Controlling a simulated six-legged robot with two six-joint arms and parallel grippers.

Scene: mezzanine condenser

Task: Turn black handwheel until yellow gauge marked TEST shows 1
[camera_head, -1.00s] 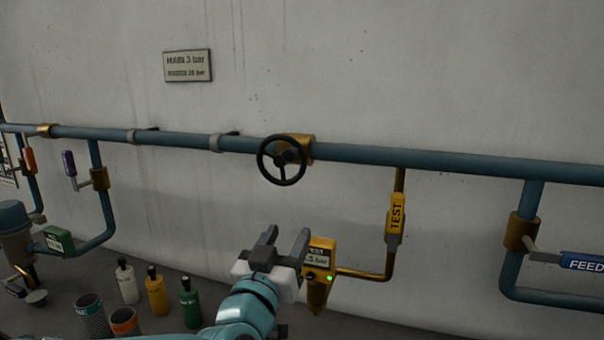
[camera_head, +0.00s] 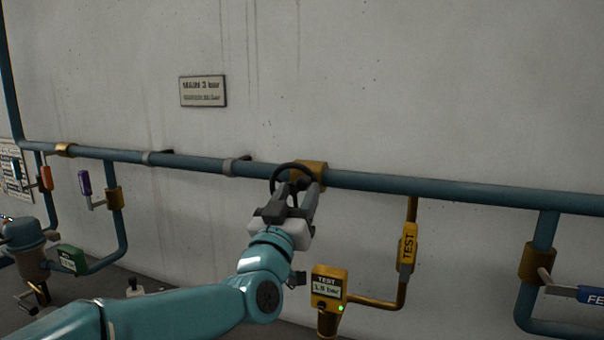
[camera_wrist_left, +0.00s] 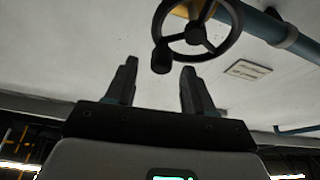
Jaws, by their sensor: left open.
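The black handwheel (camera_head: 292,170) is on a brass valve body on the blue-green wall pipe. The yellow TEST gauge (camera_head: 327,288) stands lower right of the gripper. Its display appears to read 1.5 bar, and a green light is lit.
A blue-green pipe (camera_head: 440,188) runs along the wall. A yellow TEST handle (camera_head: 407,247) hangs on a brass branch pipe right of the gauge. A blue FEED handle (camera_head: 582,294) is at far right.

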